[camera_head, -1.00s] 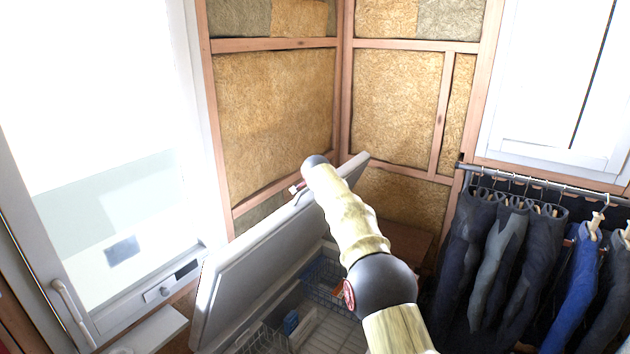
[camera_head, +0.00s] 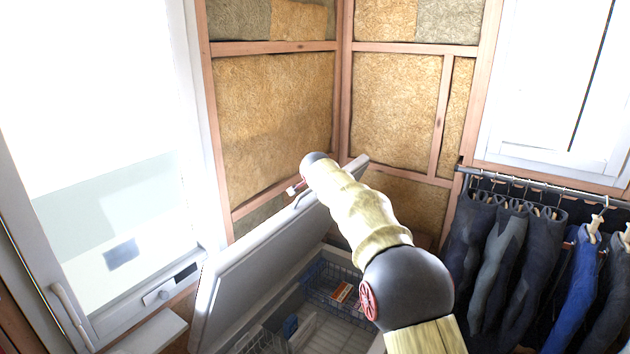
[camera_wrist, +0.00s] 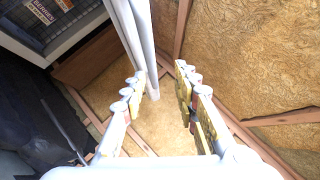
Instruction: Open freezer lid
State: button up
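The freezer lid (camera_head: 255,265) is a pale grey panel standing raised and steeply tilted above the freezer. The open freezer (camera_head: 330,333) shows wire baskets and a few packages inside. My arm reaches across to the upper part of the lid, and in the head view my gripper (camera_head: 296,188) is partly hidden behind my wrist. In the wrist view my gripper (camera_wrist: 158,76) has its two fingers apart. The white lid edge (camera_wrist: 139,45) shows between them, nearer the left finger. I cannot tell whether a finger touches it.
Insulated walls (camera_head: 275,120) with wooden studs form the corner behind the lid. Dark trousers (camera_head: 480,260) hang from a rail at the right, close to my arm. A white framed window or door (camera_head: 110,190) is at the left.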

jog(key=shift+v, duration=1.6)
